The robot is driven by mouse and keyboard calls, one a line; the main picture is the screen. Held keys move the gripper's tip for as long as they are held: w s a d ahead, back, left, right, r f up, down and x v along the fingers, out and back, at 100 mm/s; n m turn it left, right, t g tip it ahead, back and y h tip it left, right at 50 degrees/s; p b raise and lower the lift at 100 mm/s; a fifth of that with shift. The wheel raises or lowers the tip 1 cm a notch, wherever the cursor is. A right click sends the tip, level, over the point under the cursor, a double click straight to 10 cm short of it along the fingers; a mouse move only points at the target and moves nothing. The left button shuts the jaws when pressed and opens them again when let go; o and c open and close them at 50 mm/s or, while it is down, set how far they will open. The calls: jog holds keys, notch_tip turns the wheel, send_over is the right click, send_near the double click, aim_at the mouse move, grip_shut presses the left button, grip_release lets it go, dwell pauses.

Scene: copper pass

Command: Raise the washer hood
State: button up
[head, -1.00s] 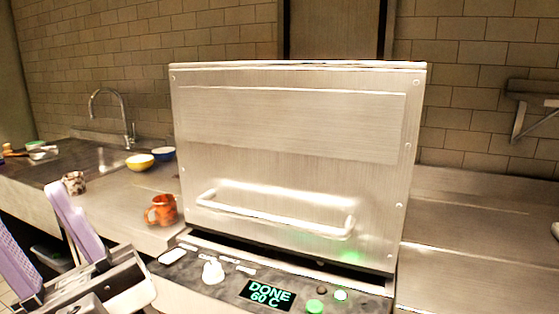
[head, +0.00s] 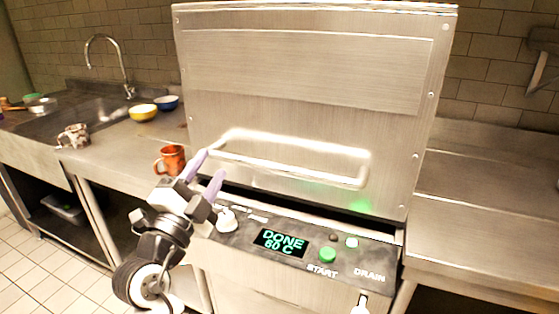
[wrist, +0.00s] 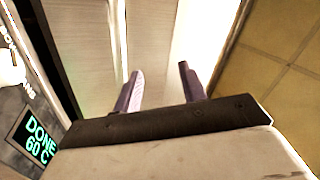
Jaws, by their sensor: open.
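The washer hood (head: 310,75) is a large brushed-steel box with its lower edge just above the control panel, a narrow dark gap between. Its handle (head: 290,172) is a pale horizontal bar low on the front. My gripper (head: 211,165), with lilac fingers, is open at the left end of the handle. The head view does not show clearly whether it touches the bar. In the wrist view my open fingers (wrist: 160,72) point at the steel hood front (wrist: 85,45); nothing is clearly seen between them.
The control panel (head: 225,238) below the hood has a display (head: 281,243) reading "DONE 60 C". An orange mug (head: 171,160) stands close behind my gripper. A patterned mug (head: 74,136), yellow bowl (head: 143,113) and blue bowl (head: 167,103) are left. The right counter (head: 480,175) is clear.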

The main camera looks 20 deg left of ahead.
aim_at(278, 171)
jog(key=d+f+m+g+h, duration=0.4)
jog(key=d+f+m+h, duration=0.15)
jog(key=m+h, duration=0.35)
jog(key=shift+m+y, duration=0.3)
jog(key=shift+m, duration=0.2)
jog(key=p+x, duration=0.1)
jog(key=x, duration=0.3)
jog(key=p+x, duration=0.2)
jog(key=x, duration=0.2)
jog(key=p+x, duration=0.2)
jog(key=x, duration=0.2)
jog(key=shift+w+d+r, duration=0.15)
jog(key=shift+w+r, duration=0.05)
jog(key=shift+r, duration=0.15)
jog(key=shift+w+d, duration=0.3)
jog(key=shift+w, duration=0.4)
grip_shut()
